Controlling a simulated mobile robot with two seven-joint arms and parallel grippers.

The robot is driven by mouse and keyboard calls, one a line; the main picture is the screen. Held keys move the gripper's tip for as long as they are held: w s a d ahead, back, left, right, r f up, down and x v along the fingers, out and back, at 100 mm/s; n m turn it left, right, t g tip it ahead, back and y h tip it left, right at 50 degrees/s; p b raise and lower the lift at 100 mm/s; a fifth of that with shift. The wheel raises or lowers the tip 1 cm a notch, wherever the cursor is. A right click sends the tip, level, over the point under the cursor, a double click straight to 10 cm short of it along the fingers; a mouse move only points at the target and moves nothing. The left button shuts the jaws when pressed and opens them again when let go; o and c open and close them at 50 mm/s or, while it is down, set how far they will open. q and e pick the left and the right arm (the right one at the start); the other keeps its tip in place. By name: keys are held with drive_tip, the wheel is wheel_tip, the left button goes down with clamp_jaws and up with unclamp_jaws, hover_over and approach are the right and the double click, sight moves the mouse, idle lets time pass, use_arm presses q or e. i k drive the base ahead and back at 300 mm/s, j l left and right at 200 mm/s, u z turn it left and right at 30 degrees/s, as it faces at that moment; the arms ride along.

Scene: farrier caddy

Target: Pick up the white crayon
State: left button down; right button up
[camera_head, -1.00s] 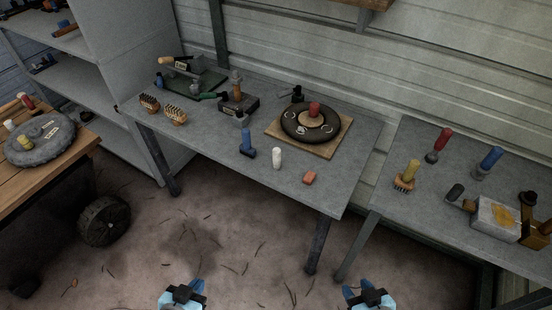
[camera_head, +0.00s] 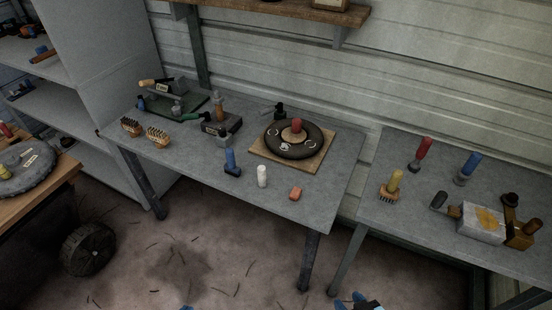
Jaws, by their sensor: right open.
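The white crayon (camera_head: 262,176) stands upright near the front edge of the middle grey table (camera_head: 318,190). It is a short, thick white cylinder between a blue-handled tool and a small orange-red block. My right gripper (camera_head: 350,302) shows at the bottom edge, right of centre, with its blue fingers apart. It is empty, low in front of the tables and well away from the crayon. Of my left gripper (camera_head: 186,308) only a small blue bit shows at the bottom edge, and the rest is out of frame.
The blue-handled tool (camera_head: 231,163) stands close left of the crayon, the orange-red block (camera_head: 296,193) lies to its right. Behind is a black ring on a wooden board (camera_head: 258,153). Two brushes sit at the left. A second grey table (camera_head: 382,222) holds several tools.

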sight(261, 170)
drive_tip(key=i+j, duration=0.2)
drive_tip(key=j, duration=0.15)
drive_tip(key=i+j, duration=0.2)
drive_tip(key=i+j+z, duration=0.15)
drive_tip(key=j, duration=0.2)
drive_tip(key=i+j+z, duration=0.15)
drive_tip(key=j, duration=0.15)
drive_tip(key=i+j+z, duration=0.15)
drive_tip(key=j, duration=0.25)
